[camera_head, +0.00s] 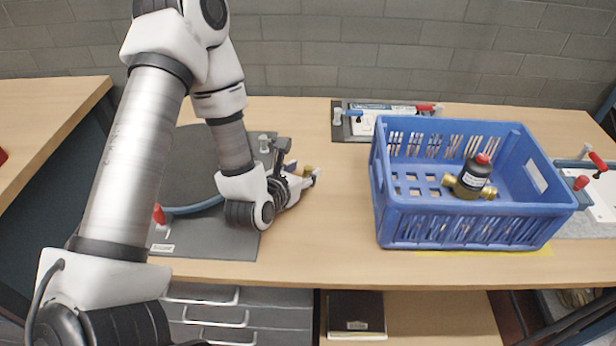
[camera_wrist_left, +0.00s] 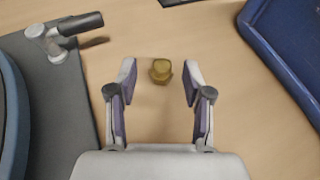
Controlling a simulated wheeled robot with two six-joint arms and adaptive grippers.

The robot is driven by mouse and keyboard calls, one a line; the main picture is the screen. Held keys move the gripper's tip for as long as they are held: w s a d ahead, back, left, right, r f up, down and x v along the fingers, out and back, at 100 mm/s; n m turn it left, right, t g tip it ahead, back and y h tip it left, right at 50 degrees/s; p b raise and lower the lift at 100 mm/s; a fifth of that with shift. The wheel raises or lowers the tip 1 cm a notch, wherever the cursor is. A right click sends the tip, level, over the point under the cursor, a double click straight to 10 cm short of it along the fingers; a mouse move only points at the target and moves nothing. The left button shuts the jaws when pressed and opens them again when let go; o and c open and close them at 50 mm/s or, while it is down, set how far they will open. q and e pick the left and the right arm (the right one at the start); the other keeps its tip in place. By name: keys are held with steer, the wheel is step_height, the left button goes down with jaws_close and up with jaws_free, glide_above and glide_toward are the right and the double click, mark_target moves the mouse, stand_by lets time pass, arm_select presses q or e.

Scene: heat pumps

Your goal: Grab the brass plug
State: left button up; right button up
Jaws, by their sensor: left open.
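The brass plug (camera_wrist_left: 161,71) sits on the wooden table in the left wrist view, between the two fingertips of my left gripper (camera_wrist_left: 159,82). The fingers are open, with a gap on both sides of the plug. In the head view my left gripper (camera_head: 303,179) reaches to the table between the dark mat and the blue crate. A brass bit (camera_head: 308,169) shows at its fingertips, partly hidden by the gripper. My right gripper is not in view.
A blue crate (camera_head: 470,226) stands on the right, holding a brass-and-black valve (camera_head: 472,178) with a red cap. A dark mat (camera_head: 205,246) with a clamp lies to the left. A clamp board (camera_head: 352,130) lies at the back. The table (camera_head: 330,235) in front is clear.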

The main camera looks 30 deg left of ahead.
mark_target(308, 168)
arm_select(q)
steer(key=x, duration=0.3)
steer(key=shift+d, duration=0.15)
jaws_close()
steer(key=shift+r, duration=0.15)
